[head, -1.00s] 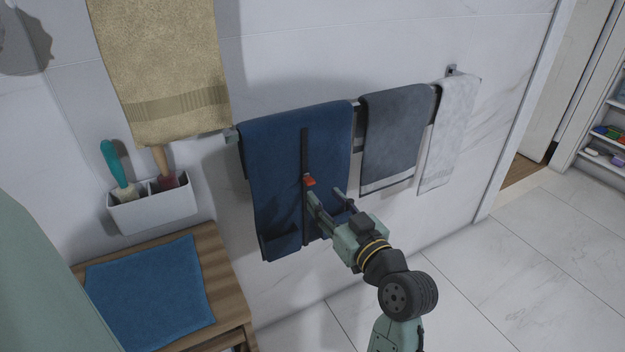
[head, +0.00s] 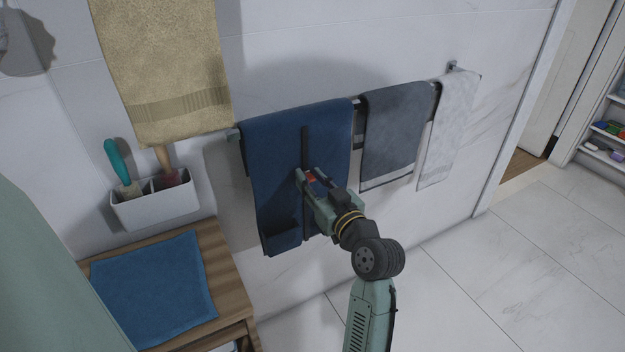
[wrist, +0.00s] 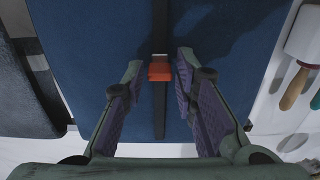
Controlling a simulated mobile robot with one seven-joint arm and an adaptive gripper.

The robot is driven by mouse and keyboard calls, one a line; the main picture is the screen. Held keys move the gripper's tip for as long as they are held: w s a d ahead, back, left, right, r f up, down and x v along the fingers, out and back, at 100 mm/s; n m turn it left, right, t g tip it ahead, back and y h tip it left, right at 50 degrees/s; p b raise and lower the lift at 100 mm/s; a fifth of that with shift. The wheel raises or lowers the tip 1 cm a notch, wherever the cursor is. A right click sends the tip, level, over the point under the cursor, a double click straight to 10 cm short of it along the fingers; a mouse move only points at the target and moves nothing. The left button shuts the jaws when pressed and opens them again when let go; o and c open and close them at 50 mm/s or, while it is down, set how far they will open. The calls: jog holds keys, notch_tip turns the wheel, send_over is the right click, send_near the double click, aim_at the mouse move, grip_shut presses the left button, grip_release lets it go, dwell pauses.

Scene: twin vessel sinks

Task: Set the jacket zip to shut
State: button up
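The jacket (head: 272,150) is the dark blue cloth hanging from the wall bar. A dark zip track (head: 305,145) runs down its front, and a red-orange zip slider (head: 311,176) sits part way along it. In the wrist view the slider (wrist: 160,70) is at the centre, on the black track (wrist: 160,110). My gripper (head: 310,177) is at the slider, with one finger on each side of it. The wrist view shows the fingers (wrist: 158,72) spread, with gaps between them and the slider. Part of the lower track is hidden behind my gripper in the head view.
A grey towel (head: 392,135) and a white towel (head: 448,135) hang to the right on the same bar. A beige towel (head: 165,70) hangs at upper left, above a white wall holder (head: 155,208) with brushes. A wooden stand (head: 225,275) is at lower left. Open floor lies to the right.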

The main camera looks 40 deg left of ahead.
aim_at(305, 133)
grip_shut()
dwell(0.4)
notch_tip(305, 133, up, 10)
jog(key=p, duration=0.5)
jog(key=shift+r+p, duration=0.15)
jog(key=shift+p, duration=0.15)
jog(key=shift+o, duration=1.8)
grip_release()
